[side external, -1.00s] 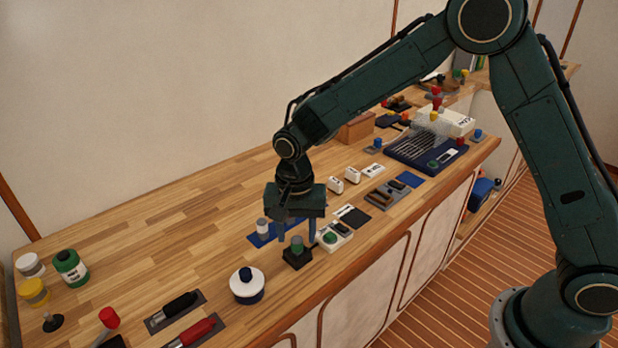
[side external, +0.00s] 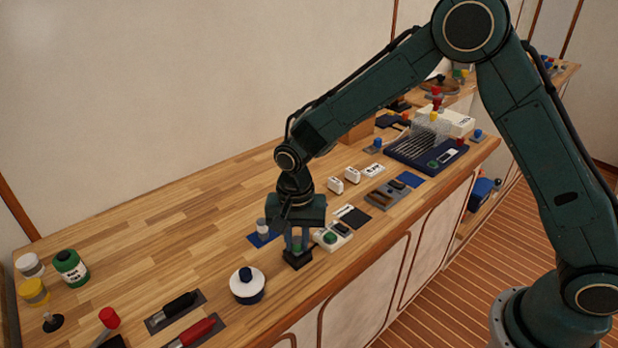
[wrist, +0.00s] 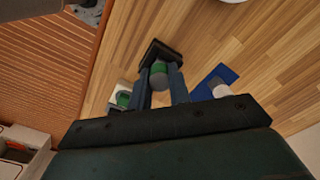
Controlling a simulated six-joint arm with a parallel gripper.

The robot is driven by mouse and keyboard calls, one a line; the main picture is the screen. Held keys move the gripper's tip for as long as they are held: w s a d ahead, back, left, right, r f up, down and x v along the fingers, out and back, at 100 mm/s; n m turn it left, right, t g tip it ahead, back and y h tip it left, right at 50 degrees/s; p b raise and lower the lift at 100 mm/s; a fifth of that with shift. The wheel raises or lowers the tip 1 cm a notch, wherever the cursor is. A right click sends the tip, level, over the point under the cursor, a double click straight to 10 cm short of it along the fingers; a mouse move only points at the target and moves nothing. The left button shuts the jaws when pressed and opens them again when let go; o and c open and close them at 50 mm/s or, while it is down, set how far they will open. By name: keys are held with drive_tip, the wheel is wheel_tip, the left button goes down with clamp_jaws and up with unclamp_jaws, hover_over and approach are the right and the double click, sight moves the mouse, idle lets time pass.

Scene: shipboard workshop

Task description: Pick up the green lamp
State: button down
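The green lamp (side external: 297,246) is a small upright cylinder with a green band and a grey part, standing in a black square holder (side external: 297,259) near the bench's front edge. My gripper (side external: 297,242) points down over it, with one finger on each side. In the wrist view the lamp (wrist: 159,70) sits between the two fingers (wrist: 160,84), which lie close against it with no clear gap. The lamp's lower end is hidden in the holder, whose dark edge (wrist: 165,48) shows beyond it.
A white box with a green button (side external: 333,237) stands close on the right. A grey-white cylinder (side external: 262,227) on a blue mat (side external: 258,240) is close behind on the left. The bench's back left is clear.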

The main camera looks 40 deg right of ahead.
sight(297, 237)
drive_tip(key=shift+r, duration=0.15)
wheel_tip(297, 237, up, 20)
idle(0.9)
idle(0.5)
